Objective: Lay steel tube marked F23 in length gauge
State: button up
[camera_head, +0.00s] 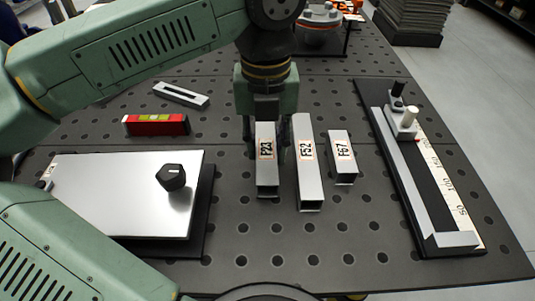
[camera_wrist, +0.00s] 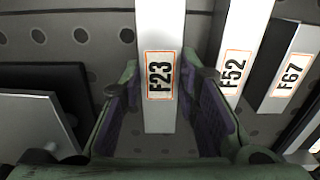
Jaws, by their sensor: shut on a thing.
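The steel tube marked F23 (camera_head: 266,175) is a square silver tube with an orange-edged label. My gripper (camera_head: 266,145) is over it from above, with a finger on each side. In the wrist view the F23 tube (camera_wrist: 161,110) stands between the two purple-padded fingers (camera_wrist: 168,112), and the gripper is shut on it. I cannot tell whether the tube is clear of the table. The length gauge (camera_head: 425,180) lies at the right, with a black bed, a pale scale, a stop block at its near end and a slider with knobs at its far end.
Tube F52 (camera_head: 307,170) lies close to the right of F23, and tube F67 (camera_head: 342,160) beyond it. A metal plate with a black knob (camera_head: 110,195) is at left. A red level (camera_head: 157,125) and a slotted bar (camera_head: 181,95) lie behind. Perforated table is clear between F67 and the gauge.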

aim_at(267, 148)
jog(key=shift+r+p, duration=1.45)
jog(key=shift+r, duration=1.3)
